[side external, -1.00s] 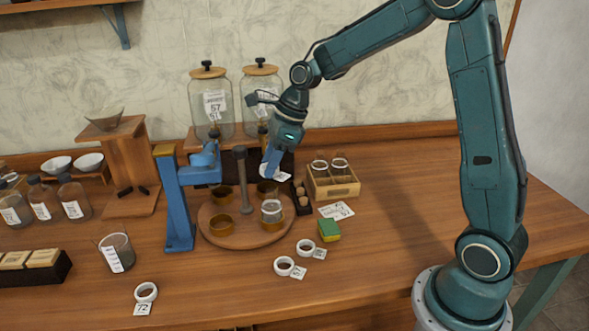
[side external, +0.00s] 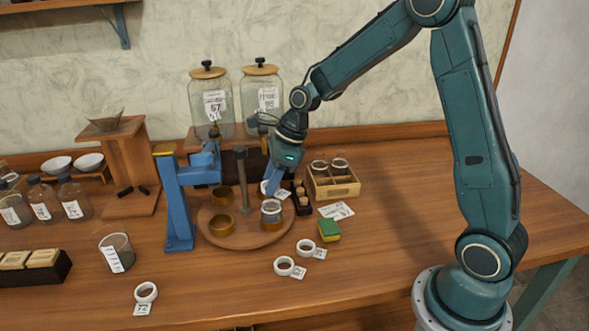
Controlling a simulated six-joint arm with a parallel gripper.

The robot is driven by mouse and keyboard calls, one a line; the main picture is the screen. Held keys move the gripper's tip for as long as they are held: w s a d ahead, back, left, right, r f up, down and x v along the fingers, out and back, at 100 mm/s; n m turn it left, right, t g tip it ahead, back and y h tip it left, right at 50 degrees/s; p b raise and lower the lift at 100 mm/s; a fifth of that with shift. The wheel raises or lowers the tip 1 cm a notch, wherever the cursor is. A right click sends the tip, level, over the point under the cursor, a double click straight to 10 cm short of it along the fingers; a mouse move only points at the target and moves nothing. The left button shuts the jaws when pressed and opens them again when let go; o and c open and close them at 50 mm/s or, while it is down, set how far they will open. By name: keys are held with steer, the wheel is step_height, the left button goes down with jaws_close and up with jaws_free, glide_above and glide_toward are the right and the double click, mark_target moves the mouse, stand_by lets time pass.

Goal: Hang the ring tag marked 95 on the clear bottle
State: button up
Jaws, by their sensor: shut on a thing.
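My gripper (side external: 271,191) points down over the back right of the round wooden turntable (side external: 238,241). It is shut on a white ring tag (side external: 264,187), whose number I cannot read; it is low, at the back right cup position. The gripper hides much of that spot, so I cannot tell whether the ring is around anything. A small clear glass vessel (side external: 271,208) stands in the turntable's front right cup. I cannot tell which vessel is the clear bottle. Other ring tags lie on the table: one marked 72 (side external: 147,292) and two (side external: 284,266) (side external: 306,246) nearer the middle.
A grey post (side external: 241,180) rises from the turntable's middle. A blue stand (side external: 178,205) is at its left. Large lidded jars (side external: 212,100) (side external: 261,95) stand behind. A wooden crate (side external: 333,185), a paper card (side external: 336,210) and a sponge (side external: 328,230) are at the right.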

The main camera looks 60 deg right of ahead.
steer(key=shift+f, duration=1.15)
steer(key=o, duration=1.3)
steer(key=shift+o, duration=0.2)
steer(key=shift+r, duration=0.1)
step_height(320, 180, up, 9)
stand_by(0.8)
